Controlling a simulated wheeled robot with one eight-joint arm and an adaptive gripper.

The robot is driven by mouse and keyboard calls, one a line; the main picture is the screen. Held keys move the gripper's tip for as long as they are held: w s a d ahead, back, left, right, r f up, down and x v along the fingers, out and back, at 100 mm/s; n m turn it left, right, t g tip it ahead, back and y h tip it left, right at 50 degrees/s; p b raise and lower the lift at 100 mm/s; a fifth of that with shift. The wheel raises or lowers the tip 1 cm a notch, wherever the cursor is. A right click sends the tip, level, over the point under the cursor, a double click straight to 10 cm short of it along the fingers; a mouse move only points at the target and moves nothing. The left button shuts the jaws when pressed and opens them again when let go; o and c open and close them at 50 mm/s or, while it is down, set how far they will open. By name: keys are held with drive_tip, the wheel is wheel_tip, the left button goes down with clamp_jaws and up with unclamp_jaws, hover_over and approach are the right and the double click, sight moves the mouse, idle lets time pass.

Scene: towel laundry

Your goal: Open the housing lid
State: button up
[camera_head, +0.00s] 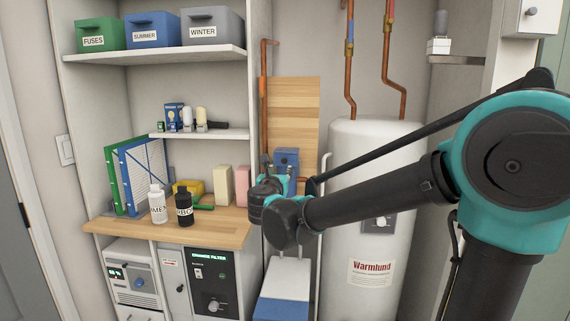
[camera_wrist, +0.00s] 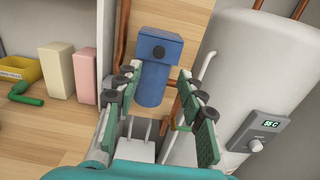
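The blue housing (camera_wrist: 150,84) is a cylinder with a block-shaped top, mounted against the wooden wall panel. The block top (camera_wrist: 160,48), which may be its lid, has a small dark round spot and looks closed. In the head view the housing (camera_head: 287,158) shows just behind my gripper, its lower part hidden. My gripper (camera_wrist: 156,74) is open and empty in the wrist view, its green-padded fingers spread to either side of the housing. I cannot tell whether they touch it. In the head view my gripper (camera_head: 270,187) shows from behind, its fingertips mostly hidden.
The white boiler (camera_wrist: 245,75) stands close on the right, with copper pipes (camera_head: 350,60) above it. A pink box (camera_wrist: 84,75) and a cream box (camera_wrist: 56,70) stand left of the housing. A white-and-blue unit (camera_head: 285,285) sits below my gripper.

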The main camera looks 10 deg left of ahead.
sight(284, 161)
drive_tip(key=w, duration=1)
drive_tip(key=shift+d, duration=0.15)
drive_tip(key=shift+c, duration=0.5)
clamp_jaws()
